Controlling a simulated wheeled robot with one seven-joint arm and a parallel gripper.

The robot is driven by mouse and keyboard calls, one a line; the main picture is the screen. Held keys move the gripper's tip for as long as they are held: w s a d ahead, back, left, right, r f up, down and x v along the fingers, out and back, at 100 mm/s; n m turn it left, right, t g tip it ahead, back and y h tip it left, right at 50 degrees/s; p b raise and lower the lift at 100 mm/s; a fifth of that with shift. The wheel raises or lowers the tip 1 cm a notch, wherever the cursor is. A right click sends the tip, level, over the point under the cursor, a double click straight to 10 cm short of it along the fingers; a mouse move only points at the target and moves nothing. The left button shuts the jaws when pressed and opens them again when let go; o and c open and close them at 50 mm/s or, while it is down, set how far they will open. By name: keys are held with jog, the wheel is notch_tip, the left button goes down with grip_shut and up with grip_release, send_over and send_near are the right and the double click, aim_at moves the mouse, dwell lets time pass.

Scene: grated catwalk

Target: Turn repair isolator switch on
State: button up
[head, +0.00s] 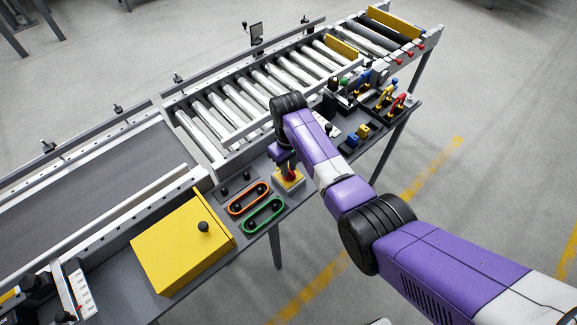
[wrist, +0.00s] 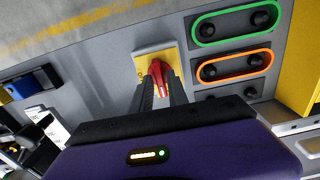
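The repair isolator switch is a red rotary handle (wrist: 160,73) on a yellow plate (wrist: 143,58) with a pale surround. In the head view the yellow plate (head: 287,184) sits on the grey side panel, right of the orange-ringed buttons. My gripper (wrist: 162,90) reaches down to the switch, one dark finger on each side of the red handle. The fingers are close together and the handle fills the gap between them. In the head view my gripper (head: 290,172) partly covers the handle, and the fingertips are hard to make out.
Orange-ringed (head: 248,198) and green-ringed (head: 263,215) button pairs lie beside the switch. A yellow box (head: 180,245) with a black knob is further left. Blue and yellow parts (head: 357,135) and other devices crowd the panel to the right. The roller conveyor (head: 250,95) runs behind.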

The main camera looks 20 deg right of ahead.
jog(key=shift+o, duration=0.6)
jog(key=shift+r, duration=3.9)
